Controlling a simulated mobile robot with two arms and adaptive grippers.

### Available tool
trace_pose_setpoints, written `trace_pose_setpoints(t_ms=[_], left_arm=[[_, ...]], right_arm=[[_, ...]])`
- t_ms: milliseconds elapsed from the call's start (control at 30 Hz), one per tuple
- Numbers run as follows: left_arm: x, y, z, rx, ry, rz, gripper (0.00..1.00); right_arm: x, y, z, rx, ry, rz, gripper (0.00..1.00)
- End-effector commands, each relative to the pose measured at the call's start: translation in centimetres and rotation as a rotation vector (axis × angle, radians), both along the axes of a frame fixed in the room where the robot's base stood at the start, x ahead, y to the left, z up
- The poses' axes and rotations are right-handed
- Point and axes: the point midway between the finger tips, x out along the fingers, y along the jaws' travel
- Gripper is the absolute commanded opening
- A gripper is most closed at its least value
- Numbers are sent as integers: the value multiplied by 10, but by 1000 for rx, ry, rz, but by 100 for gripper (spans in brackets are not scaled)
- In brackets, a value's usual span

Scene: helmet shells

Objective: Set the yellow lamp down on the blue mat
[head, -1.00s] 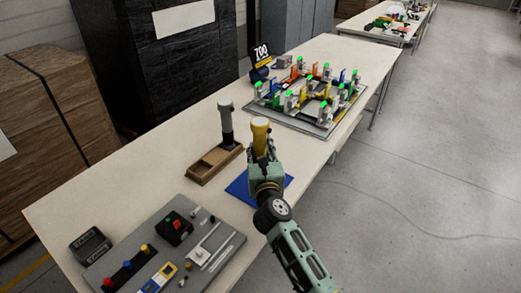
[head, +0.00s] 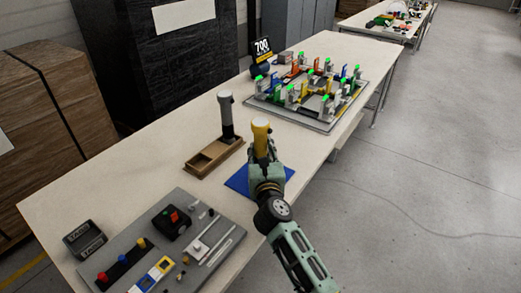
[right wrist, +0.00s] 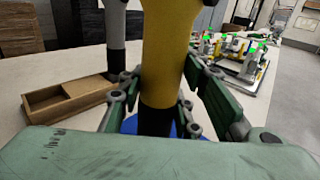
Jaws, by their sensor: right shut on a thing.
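The yellow lamp (head: 261,134) stands upright in my right gripper (head: 265,158), which is shut around its body. In the right wrist view the lamp (right wrist: 163,55) fills the middle, with a dark lower end between the fingers of the gripper (right wrist: 158,100). The blue mat (head: 240,182) lies flat on the table under the gripper, partly hidden by it. A bit of the mat (right wrist: 129,125) also shows behind the lamp's dark end. I cannot tell whether the lamp's base touches the mat. My left gripper is not in view.
A grey lamp (head: 226,112) stands at a brown wooden tray (head: 199,172) just left of the mat. A grey panel with buttons and switches (head: 222,248) lies at the front. A fixture board with several colourful parts (head: 318,125) is farther back. The table (head: 125,185) is bare behind the panel.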

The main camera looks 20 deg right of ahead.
Motion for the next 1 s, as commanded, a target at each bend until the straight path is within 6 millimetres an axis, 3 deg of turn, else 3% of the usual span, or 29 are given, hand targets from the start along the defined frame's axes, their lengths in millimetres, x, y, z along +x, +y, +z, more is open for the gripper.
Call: trace_pose_setpoints(t_ms=[267, 300, 533, 867, 1000], left_arm=[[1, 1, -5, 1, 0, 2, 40], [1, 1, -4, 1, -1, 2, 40], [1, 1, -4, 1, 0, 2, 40], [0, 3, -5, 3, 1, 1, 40], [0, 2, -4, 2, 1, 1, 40]], right_arm=[[0, 0, -6, 1, -1, 0, 0], [0, 0, -5, 1, -1, 0, 33], [0, 0, -5, 1, -1, 0, 53], [-2, 0, -7, 0, 2, 0, 53], [-16, 3, -7, 0, 2, 1, 53]])
